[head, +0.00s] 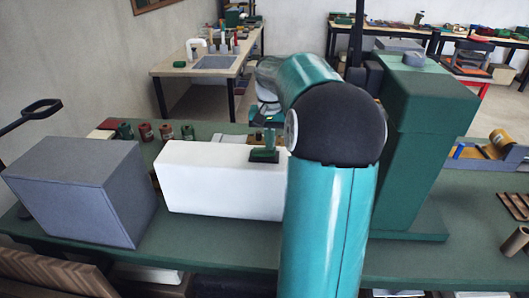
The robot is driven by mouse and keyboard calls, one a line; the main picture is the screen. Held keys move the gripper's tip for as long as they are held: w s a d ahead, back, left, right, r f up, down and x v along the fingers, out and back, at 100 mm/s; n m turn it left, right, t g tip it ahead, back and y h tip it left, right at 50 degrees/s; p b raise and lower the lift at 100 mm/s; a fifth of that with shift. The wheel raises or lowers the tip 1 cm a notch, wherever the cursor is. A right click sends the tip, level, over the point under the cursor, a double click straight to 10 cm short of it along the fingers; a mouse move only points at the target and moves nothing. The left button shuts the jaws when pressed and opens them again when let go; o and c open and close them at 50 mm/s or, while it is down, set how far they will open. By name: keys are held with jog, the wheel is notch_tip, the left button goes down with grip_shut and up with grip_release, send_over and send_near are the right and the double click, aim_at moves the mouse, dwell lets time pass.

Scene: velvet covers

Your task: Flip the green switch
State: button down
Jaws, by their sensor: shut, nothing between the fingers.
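The green switch (264,154) is a small green lever standing up from a flat green base. It sits on top of a long white box (220,180), near the box's right end. My teal arm rises in front and bends over towards the back left. My gripper (266,120) is at the far end of the arm, just behind and above the switch in the head view. It is small and dark here, shut and empty. Its fingertips are hard to make out, and I cannot tell whether they touch the lever. My arm hides the white box's right end.
A grey box (82,190) stands left of the white box on the green table (420,262). A tall green column (422,140) stands to the right. Red and green cans (167,131) stand behind.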

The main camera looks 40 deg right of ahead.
jog(key=shift+f, duration=0.4)
jog(key=shift+r, duration=3.5)
